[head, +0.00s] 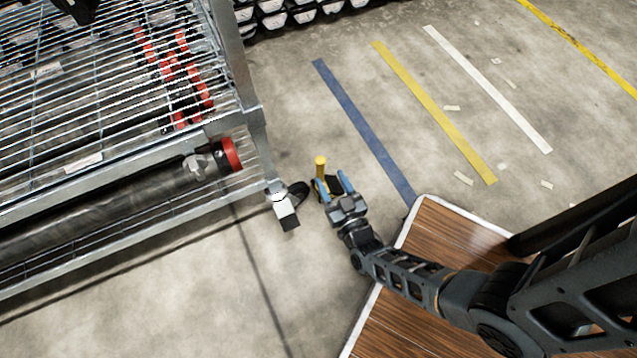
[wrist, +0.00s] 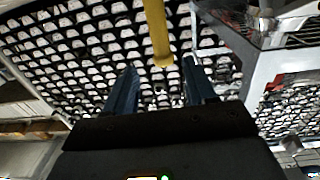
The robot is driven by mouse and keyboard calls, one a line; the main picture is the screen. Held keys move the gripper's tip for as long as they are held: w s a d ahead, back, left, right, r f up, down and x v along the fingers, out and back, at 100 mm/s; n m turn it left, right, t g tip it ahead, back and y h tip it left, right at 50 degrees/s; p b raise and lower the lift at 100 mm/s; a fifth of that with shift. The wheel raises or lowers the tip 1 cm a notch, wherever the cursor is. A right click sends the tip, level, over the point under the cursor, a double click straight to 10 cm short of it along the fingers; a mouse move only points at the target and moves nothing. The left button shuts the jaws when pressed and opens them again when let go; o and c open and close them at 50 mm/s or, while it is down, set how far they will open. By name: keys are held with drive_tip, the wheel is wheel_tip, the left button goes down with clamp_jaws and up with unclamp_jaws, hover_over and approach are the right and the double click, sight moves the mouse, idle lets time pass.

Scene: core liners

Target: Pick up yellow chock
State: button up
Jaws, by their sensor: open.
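The yellow chock (head: 320,165) shows in the head view as an upright yellow post with a rounded top, beside the rack's corner wheel. A dark part shows low beside it, partly hidden by my gripper. My gripper (head: 331,187) has its two blue fingers apart, close to the chock on its near side. In the wrist view the yellow bar (wrist: 157,35) comes down from the top edge, between and beyond the blue fingertips of my gripper (wrist: 160,68). I see no finger closed on it.
A wire rack (head: 130,165) on castors (head: 287,208) stands left of my gripper, holding a dark cylinder with a red end (head: 231,155). Blue (head: 360,125), yellow and white floor stripes lie to the right. A wood-topped platform (head: 450,235) is under my arm. Open concrete lies in front.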

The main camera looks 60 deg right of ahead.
sight(322, 165)
drive_tip(key=x, duration=0.3)
drive_tip(key=b+x, duration=0.1)
drive_tip(key=x, duration=0.3)
drive_tip(key=shift+w+r+b, duration=0.15)
drive_tip(key=shift+r+b, duration=0.1)
drive_tip(key=shift+b, duration=0.05)
drive_tip(key=shift+c, duration=0.4)
drive_tip(key=shift+a, duration=0.1)
clamp_jaws()
drive_tip(key=shift+r, duration=0.1)
idle(0.5)
